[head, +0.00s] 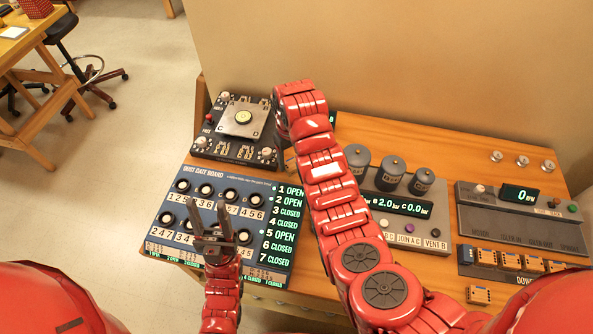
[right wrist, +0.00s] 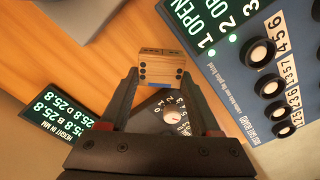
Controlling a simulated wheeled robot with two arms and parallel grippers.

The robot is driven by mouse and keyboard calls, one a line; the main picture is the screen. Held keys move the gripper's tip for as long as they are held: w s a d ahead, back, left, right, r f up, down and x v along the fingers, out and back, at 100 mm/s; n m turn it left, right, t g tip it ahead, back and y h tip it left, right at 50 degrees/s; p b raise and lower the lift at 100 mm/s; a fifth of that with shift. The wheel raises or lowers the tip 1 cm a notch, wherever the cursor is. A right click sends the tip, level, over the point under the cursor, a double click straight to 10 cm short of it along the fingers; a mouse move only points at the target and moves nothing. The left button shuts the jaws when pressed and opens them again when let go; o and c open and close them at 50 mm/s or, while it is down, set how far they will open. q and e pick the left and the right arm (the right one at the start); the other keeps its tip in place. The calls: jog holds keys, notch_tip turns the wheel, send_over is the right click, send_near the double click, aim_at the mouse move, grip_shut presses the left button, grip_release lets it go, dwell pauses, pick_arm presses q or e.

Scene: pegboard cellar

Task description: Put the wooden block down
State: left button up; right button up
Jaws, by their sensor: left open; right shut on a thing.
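The wooden block (right wrist: 162,68), light brown with small dark dots, sits between the fingertips of my right gripper (right wrist: 160,76) in the right wrist view. That gripper is shut on it. Orange tabletop (right wrist: 95,45) shows around the block; whether the block touches it I cannot tell. In the head view my right arm hides this gripper and the block. My left gripper (head: 212,232) is open and empty, over the lower part of the dust gate board (head: 172,236).
A black device with a metal plate (head: 242,118) stands at the back left. Grey canisters (head: 392,172) on a panel and a grey console (head: 520,222) stand to the right. Several small dotted blocks (head: 509,261) sit at the front right. A height display (right wrist: 62,118) is near the block.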

aim_at(291, 161)
jog(key=shift+w+f+p, duration=0.15)
jog(key=shift+f+p, duration=0.2)
jog(key=shift+f, duration=0.55)
jog(key=shift+s+f+p, duration=0.2)
jog(key=shift+f+p, duration=0.15)
jog(key=shift+f, duration=0.3)
jog(key=shift+f+p, duration=0.3)
jog(key=shift+f, duration=0.65)
jog(key=shift+w+f, duration=0.1)
jog(key=shift+f, duration=0.15)
jog(key=shift+f, duration=0.2)
jog(key=o, duration=1.3)
